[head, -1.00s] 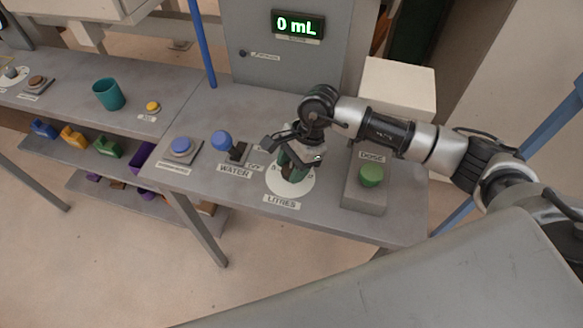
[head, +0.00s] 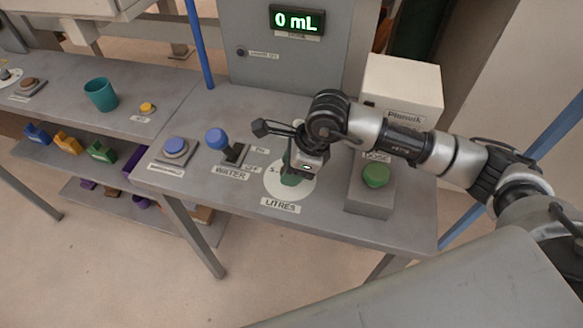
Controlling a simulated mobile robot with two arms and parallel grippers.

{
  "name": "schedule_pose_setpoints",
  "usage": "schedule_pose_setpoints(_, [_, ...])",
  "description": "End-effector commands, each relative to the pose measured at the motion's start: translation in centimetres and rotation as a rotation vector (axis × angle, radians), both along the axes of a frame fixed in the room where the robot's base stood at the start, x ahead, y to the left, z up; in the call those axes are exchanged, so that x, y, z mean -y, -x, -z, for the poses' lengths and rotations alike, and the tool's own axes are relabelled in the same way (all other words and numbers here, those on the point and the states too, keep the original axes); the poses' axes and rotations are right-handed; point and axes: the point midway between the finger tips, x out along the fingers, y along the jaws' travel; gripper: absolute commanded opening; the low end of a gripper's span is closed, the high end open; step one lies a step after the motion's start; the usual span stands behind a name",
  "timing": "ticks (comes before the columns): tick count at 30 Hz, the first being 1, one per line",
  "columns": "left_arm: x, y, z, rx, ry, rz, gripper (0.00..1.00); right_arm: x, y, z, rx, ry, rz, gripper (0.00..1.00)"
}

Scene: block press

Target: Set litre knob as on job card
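The litre knob (head: 289,177) is dark green and stands on a round white dial (head: 273,186) above the LITRES label (head: 280,205). Part of the dial scale shows left of the knob, but its figures are mostly unreadable. My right gripper (head: 297,172) comes in from the right and is over the knob, hiding most of it. Its fingers are too small and covered to tell whether they grip the knob. The display (head: 297,20) reads 0 mL. No job card can be made out. My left gripper is not in view.
A blue-balled WATER lever (head: 217,139) and a blue button (head: 174,147) stand left of the dial. A green DOSE button (head: 376,175) on a grey box is to the right, near my arm. A teal cup (head: 101,94) stands on the left bench.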

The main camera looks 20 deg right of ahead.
Motion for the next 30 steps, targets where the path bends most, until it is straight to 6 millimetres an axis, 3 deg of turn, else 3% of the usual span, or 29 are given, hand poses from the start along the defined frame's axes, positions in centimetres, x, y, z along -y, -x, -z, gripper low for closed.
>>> schedule_pose_setpoints(13, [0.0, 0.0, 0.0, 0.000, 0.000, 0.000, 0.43, 0.1, -0.1, -0.1, 0.003, 0.001, 0.010, 0.20])
schedule_pose_setpoints(14, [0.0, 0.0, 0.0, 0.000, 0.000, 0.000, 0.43, 0.1, -0.1, -0.1, 0.003, 0.001, 0.010, 0.49])
schedule_pose_setpoints(18, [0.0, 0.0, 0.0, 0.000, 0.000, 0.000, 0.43, 0.0, -0.1, -0.1, 0.002, 0.001, 0.010, 0.68])
schedule_pose_setpoints(26, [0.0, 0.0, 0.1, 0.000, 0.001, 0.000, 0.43, 0.1, 0.0, -0.1, 0.001, 0.000, 0.008, 0.68])
schedule_pose_setpoints(30, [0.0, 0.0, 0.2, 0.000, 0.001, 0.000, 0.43, 0.4, 0.1, -1.1, 0.003, -0.001, 0.009, 0.68])
